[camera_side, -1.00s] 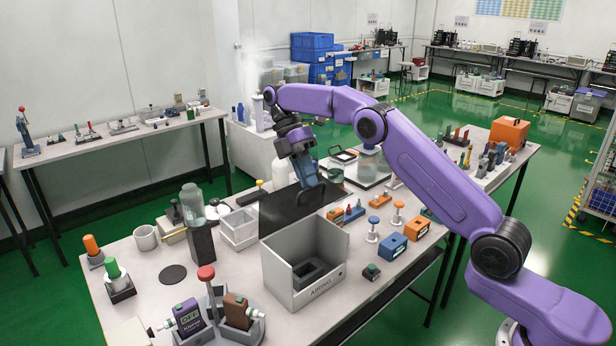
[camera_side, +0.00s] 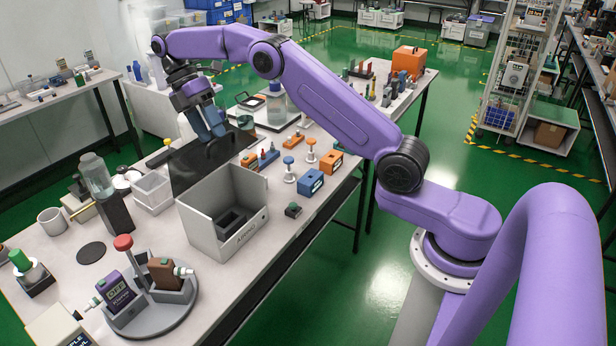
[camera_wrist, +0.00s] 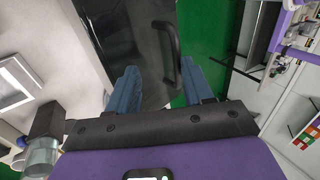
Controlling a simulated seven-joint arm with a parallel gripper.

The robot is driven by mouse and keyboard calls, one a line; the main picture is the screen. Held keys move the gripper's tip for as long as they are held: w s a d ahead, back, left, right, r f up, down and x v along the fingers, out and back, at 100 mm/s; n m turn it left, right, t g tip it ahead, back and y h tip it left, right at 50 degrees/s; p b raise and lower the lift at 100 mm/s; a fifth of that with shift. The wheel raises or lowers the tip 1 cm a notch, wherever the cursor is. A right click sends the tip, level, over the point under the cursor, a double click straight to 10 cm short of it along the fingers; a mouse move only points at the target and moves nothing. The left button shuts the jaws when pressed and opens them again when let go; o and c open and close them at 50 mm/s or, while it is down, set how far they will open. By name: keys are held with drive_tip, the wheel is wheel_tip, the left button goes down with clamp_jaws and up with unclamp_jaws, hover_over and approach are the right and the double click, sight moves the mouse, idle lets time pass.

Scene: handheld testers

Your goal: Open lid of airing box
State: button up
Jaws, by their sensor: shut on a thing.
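The grey airing box (camera_side: 201,228) stands on the near table with its top uncovered and a dark square piece (camera_side: 233,220) inside. Its dark see-through lid (camera_side: 188,170) is swung open at the box's far side; its exact tilt is hard to tell. My gripper (camera_side: 211,136), with blue fingers, is at the lid's far edge, beyond the box. In the wrist view, the lid (camera_wrist: 125,45) spreads ahead of the fingers, and its black bar handle (camera_wrist: 174,45) lies between them. My gripper is shut on this handle; the exact contact is partly hidden.
Glass jar (camera_side: 96,175) and white bin (camera_side: 153,190) stand left of the lid. Blue box (camera_side: 312,182) and orange box (camera_side: 331,161) stand to its right. A round grey stand (camera_side: 158,318) holding testers is in front. Free air lies above the open box.

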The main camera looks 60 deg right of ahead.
sight(226, 151)
drive_tip(key=shift+s+d+f+t, duration=0.3)
drive_tip(key=shift+s+f+t, duration=0.45)
drive_tip(key=shift+f, duration=0.1)
drive_tip(key=shift+s+f, duration=0.3)
drive_tip(key=shift+s, duration=0.3)
drive_tip(key=shift+s+f+t, duration=1.55)
drive_tip(key=shift+s+f, duration=0.5)
drive_tip(key=shift+f, duration=2.75)
drive_tip(key=shift+s+f+t, duration=1.5)
drive_tip(key=shift+s+f, duration=0.5)
drive_tip(key=shift+f, duration=2.75)
drive_tip(key=s+r, duration=0.3)
drive_tip(key=r, duration=1.5)
drive_tip(key=s+a+m, duration=0.2)
drive_tip(key=s, duration=0.7)
drive_tip(key=s+a+r+m+g, duration=0.1)
drive_tip(key=s+m, duration=0.1)
drive_tip(key=s, duration=0.7)
drive_tip(key=shift+s+a+r, duration=0.25)
drive_tip(key=shift+a, duration=0.15)
